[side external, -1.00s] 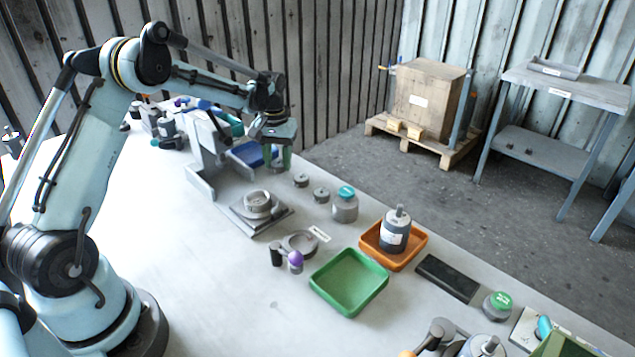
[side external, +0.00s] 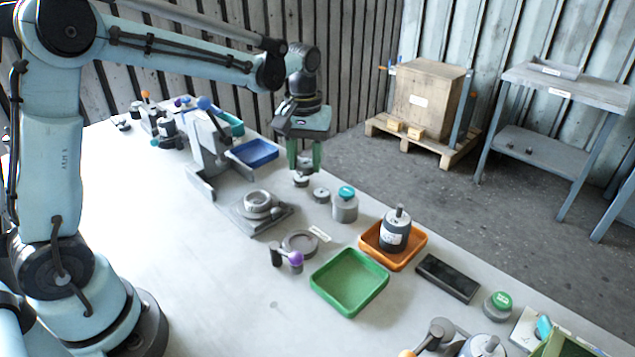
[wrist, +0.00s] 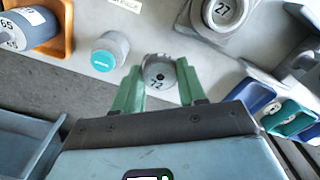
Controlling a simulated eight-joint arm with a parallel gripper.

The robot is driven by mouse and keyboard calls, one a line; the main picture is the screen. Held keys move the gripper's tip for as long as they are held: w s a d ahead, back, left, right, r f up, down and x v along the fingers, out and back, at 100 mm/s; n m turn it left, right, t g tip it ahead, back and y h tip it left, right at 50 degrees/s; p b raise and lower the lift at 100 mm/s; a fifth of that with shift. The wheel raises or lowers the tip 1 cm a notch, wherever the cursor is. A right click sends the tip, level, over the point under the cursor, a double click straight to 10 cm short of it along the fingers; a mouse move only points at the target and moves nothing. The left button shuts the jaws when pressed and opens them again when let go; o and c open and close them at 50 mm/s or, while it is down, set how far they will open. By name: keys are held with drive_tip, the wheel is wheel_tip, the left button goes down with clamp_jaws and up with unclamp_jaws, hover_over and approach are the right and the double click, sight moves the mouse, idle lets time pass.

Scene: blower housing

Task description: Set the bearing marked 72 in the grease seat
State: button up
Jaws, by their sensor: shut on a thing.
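The bearing marked 72 (wrist: 157,82) is a small grey disc between my gripper's green fingers in the wrist view. My gripper (side external: 302,170) is shut on it, pointing down at the table's far edge. The bearing shows below the fingertips in the side view (side external: 301,181); I cannot tell whether it touches the table. A grey ring-shaped seat (side external: 300,243) lies mid-table beside a small label (side external: 320,234). That label is too small to read, so I cannot confirm it is the grease seat.
A bearing marked 27 (wrist: 226,10) sits on a square grey fixture (side external: 243,222). A green tray (side external: 349,302), an orange tray (side external: 421,244) and a purple-knobbed lever (side external: 295,258) are nearer.

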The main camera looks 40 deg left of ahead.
drive_tip(key=s+d+f, duration=0.1)
drive_tip(key=s+d, duration=0.1)
drive_tip(key=s, duration=0.1)
drive_tip(key=s+d+f, duration=0.1)
drive_tip(key=s+d, duration=0.1)
drive_tip(key=d, duration=0.1)
drive_tip(key=s+d+f, duration=0.1)
drive_tip(key=s+d, duration=0.1)
drive_tip(key=s, duration=0.1)
drive_tip(key=shift+s+d, duration=0.25)
drive_tip(key=shift+s, duration=0.05)
hover_over(300, 244)
drive_tip(key=shift+f, duration=2.25)
drive_tip(key=shift+f, duration=0.8)
drive_tip(key=o, duration=1.5)
drive_tip(key=shift+r, duration=3.75)
